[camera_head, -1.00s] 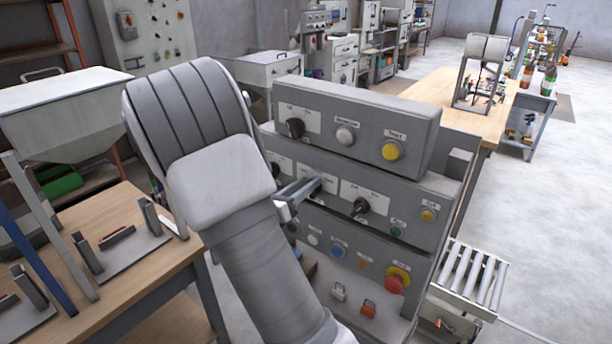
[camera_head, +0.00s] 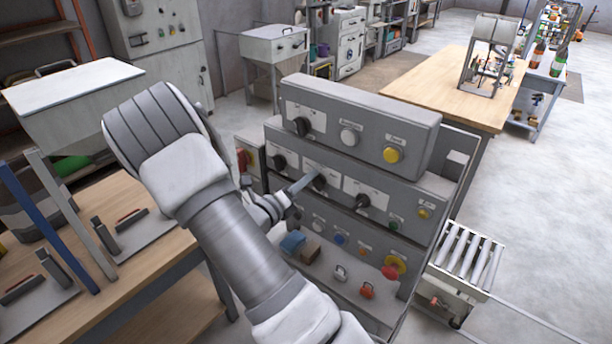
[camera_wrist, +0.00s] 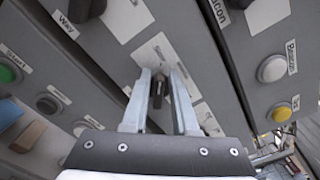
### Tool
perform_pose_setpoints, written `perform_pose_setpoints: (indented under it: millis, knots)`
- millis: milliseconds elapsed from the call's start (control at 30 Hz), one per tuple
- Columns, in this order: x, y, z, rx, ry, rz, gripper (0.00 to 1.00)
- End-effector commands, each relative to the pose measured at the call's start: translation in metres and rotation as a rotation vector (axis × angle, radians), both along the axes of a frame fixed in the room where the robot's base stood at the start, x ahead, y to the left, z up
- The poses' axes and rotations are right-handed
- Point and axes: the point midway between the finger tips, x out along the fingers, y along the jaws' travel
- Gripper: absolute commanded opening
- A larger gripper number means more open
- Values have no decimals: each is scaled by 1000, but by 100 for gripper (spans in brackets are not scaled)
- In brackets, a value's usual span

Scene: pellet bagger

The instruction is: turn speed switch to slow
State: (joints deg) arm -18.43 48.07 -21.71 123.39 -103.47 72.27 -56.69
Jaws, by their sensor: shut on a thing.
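The grey control panel (camera_head: 405,200) has a middle row of black rotary switch knobs. My gripper (camera_head: 312,182) is at the middle knob (camera_head: 320,182) of that row. In the wrist view my gripper (camera_wrist: 161,80) has its two fingers on either side of the dark knob (camera_wrist: 160,92) and is shut on it. The knob's pointer direction is hard to tell between the fingers. Its label is too small to read, so I cannot tell whether this is the speed switch. Two similar knobs stand beside it, the left knob (camera_head: 279,162) and the right knob (camera_head: 362,201).
Above is a box with another black knob (camera_head: 301,126), a white button (camera_head: 349,137) and a yellow button (camera_head: 393,155). Below are several buttons, including a red emergency stop (camera_head: 391,272). A wooden bench (camera_head: 150,270) stands left, a roller conveyor (camera_head: 466,262) right.

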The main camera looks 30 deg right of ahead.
Motion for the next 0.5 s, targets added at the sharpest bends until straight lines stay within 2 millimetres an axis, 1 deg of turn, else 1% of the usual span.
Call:
perform_pose_setpoints:
  millis: [33,367,400,467,500]
  knots:
    - [-6,-2,-7,10,18,-12,0]
    - [-6,-2,-8,10,21,-12,0]
    - [-6,-2,-8,10,21,-12,28]
    - [-6,-2,-8,10,21,-12,39]
    - [-6,-2,-8,10,19,-12,46]
